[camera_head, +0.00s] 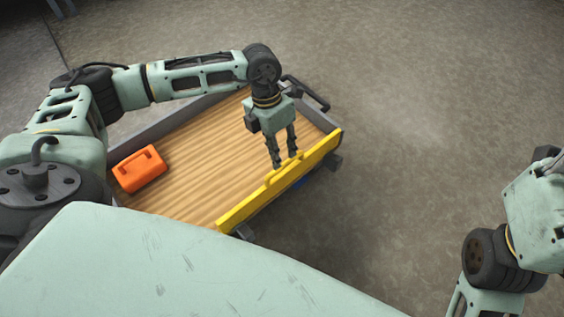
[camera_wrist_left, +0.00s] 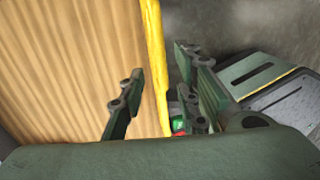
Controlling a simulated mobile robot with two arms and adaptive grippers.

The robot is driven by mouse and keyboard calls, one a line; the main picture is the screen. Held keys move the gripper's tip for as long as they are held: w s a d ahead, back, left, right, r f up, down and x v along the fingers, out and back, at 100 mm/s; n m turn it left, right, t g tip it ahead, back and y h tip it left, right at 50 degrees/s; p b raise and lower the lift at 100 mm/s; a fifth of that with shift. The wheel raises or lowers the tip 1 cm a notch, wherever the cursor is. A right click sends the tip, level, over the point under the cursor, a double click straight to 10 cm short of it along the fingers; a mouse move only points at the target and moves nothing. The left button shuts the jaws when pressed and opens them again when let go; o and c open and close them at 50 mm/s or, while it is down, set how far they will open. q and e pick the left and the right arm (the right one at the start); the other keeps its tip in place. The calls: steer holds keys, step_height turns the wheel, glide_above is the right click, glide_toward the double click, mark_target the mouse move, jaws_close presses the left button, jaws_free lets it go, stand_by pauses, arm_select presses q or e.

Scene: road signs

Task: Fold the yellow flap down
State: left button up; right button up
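The yellow flap (camera_head: 245,208) stands up along the right side of a wood-floored cart bed (camera_head: 205,140). A raised yellow bar (camera_head: 285,171) sits at its top edge. My left gripper (camera_head: 284,162) points down at that bar, with its fingers apart. In the left wrist view, the flap (camera_wrist_left: 154,50) shows as a narrow yellow strip running between the two open fingers (camera_wrist_left: 160,95). I cannot tell whether either finger touches it. Part of my right arm shows at the right of the head view, but its gripper is out of view.
An orange case (camera_head: 139,169) lies on the bed at the left. Grey side walls (camera_head: 165,122) edge the bed, and a dark handle (camera_head: 308,93) is at the far end. The concrete floor (camera_head: 430,110) right of the cart is clear.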

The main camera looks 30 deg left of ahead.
arm_select(q)
steer(key=b, duration=0.2)
glide_above(285, 174)
steer(key=a, duration=0.1)
steer(key=f, duration=0.4)
steer(key=shift+s+a+f, duration=0.15)
steer(key=shift+a+f, duration=0.05)
steer(key=shift+f, duration=0.05)
steer(key=shift+c, duration=0.2)
jaws_close()
